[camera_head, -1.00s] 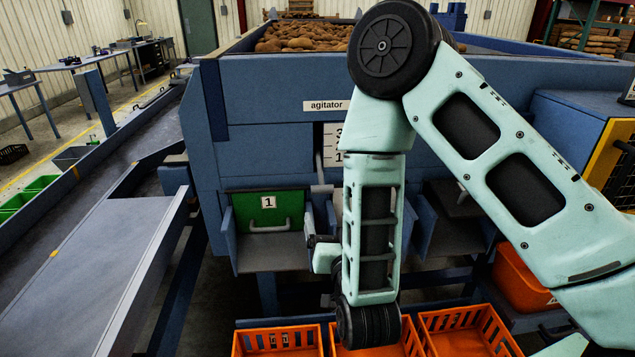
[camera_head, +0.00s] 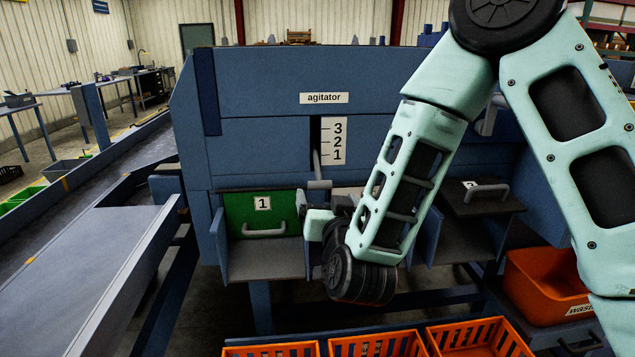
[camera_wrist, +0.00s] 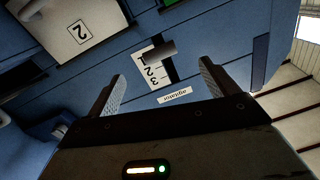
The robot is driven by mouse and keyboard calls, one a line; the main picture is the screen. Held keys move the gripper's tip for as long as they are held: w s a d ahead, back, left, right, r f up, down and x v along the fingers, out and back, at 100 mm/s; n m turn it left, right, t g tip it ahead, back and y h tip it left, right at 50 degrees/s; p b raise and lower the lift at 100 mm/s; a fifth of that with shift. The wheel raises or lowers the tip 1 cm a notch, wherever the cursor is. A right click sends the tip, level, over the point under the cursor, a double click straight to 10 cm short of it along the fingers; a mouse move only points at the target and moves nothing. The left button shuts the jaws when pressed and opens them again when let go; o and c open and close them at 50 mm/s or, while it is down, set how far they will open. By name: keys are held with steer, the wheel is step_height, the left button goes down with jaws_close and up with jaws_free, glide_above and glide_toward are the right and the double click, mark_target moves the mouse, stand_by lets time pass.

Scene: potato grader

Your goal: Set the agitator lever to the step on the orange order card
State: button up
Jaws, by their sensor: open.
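The agitator lever is a grey rod with a short grey crossbar handle (camera_head: 319,184), at the lower end of a dark slot. The white scale plate (camera_head: 334,142) beside the slot reads 3, 2, 1 from top to bottom; the handle appears just below the 1. The wrist view, upside down, shows the handle (camera_wrist: 160,49) near the 1 on the scale plate (camera_wrist: 152,69). My gripper (camera_wrist: 162,69) is open and empty, its fingers framing the handle and scale from a distance. In the head view my gripper is mostly hidden by my wrist. I see no orange order card.
The "agitator" label (camera_head: 324,98) is above the slot. Below are a green flap marked 1 (camera_head: 262,214), a white flap marked 2 (camera_wrist: 75,28) and a dark flap (camera_head: 482,197) at right. Orange crates (camera_head: 375,344) and an orange waste bin (camera_head: 548,282) stand lower.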

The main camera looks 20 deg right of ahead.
mark_target(317, 169)
steer(key=w+p, duration=0.1)
steer(key=w, duration=0.2)
steer(key=w+d+p, duration=0.1)
steer(key=w, duration=0.3)
steer(key=w+p, duration=0.1)
steer(key=w, duration=0.3)
steer(key=shift+w+d+r, duration=0.1)
steer(key=shift+w+d, duration=0.05)
steer(key=shift+d, duration=0.1)
steer(key=c, duration=1.3)
steer(key=shift+s+r+g+p, duration=0.2)
steer(key=shift+r+g+p, duration=0.2)
steer(key=shift+r+p, duration=0.65)
steer(key=shift+c, duration=0.2)
steer(key=r+g+p, duration=0.1)
steer(key=p, duration=0.1)
steer(key=r+g+p, duration=0.1)
steer(key=r+p, duration=0.1)
steer(key=r+g+p, duration=0.1)
steer(key=p, duration=0.2)
steer(key=shift+s+a+r+y, duration=0.15)
steer(key=shift+s+r+y, duration=0.15)
steer(key=shift+s, duration=0.1)
steer(key=shift+w+r+p, duration=0.2)
steer(key=shift+r, duration=1)
steer(key=shift+w+r+p, duration=0.15)
steer(key=shift+w+r, duration=0.05)
steer(key=shift+r, duration=0.95)
steer(key=shift+c, duration=0.2)
steer(key=o, duration=1.4)
